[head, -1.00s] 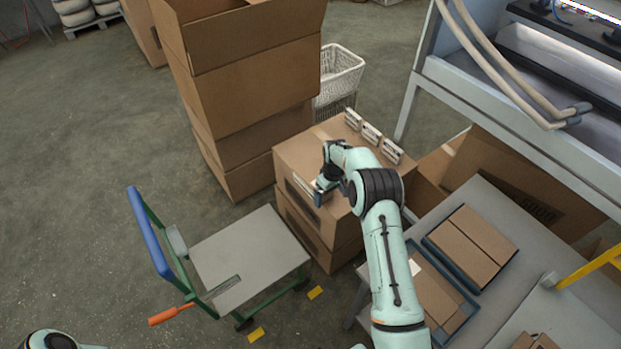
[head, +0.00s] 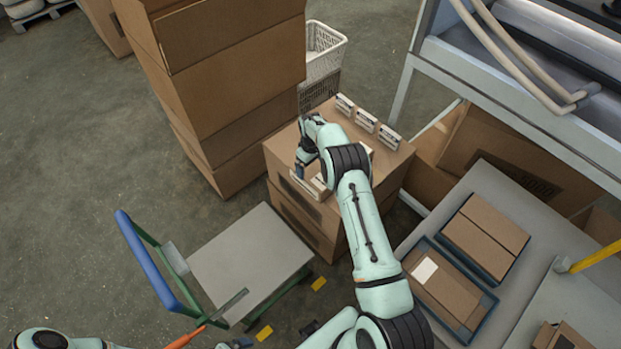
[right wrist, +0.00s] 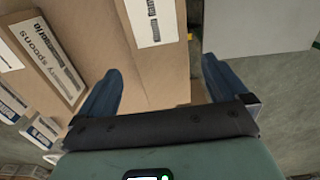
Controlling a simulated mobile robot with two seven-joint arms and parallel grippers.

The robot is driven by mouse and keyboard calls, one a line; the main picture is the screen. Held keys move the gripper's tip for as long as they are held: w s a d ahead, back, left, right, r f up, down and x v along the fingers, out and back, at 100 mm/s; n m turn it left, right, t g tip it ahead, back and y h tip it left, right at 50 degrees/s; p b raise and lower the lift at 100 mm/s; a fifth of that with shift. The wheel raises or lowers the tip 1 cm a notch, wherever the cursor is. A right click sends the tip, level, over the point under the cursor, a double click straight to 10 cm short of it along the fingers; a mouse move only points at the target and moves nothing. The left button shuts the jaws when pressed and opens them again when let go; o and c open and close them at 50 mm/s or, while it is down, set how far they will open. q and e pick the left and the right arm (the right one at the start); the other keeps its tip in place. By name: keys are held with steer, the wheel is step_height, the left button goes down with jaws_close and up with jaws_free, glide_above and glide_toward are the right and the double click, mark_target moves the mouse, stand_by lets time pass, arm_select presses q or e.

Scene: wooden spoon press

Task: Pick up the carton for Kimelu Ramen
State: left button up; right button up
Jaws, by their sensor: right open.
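Two stacked brown cartons (head: 285,205) stand in the middle of the head view, with small white labelled boxes on top. I cannot read Kimelu Ramen on any of them. My right gripper (head: 303,170) is open above the front left part of the top carton, beside a white box there. That view shows a brown surface with an upside-down spoons label (right wrist: 45,52) and another white label (right wrist: 155,20). Part of my left arm shows at the bottom left; its gripper is not clear.
A tall carton stack (head: 235,75) stands behind on the left, near a white basket (head: 322,50). A trolley with a grey platform (head: 250,262) and blue handle (head: 150,258) is at front left. A grey table (head: 490,185) holds cartons in blue trays on the right.

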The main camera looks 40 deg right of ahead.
mark_target(311, 173)
steer(key=shift+w+f+p, duration=0.15)
steer(key=shift+f+p, duration=0.3)
steer(key=shift+f, duration=2.6)
steer(key=c, duration=1.1)
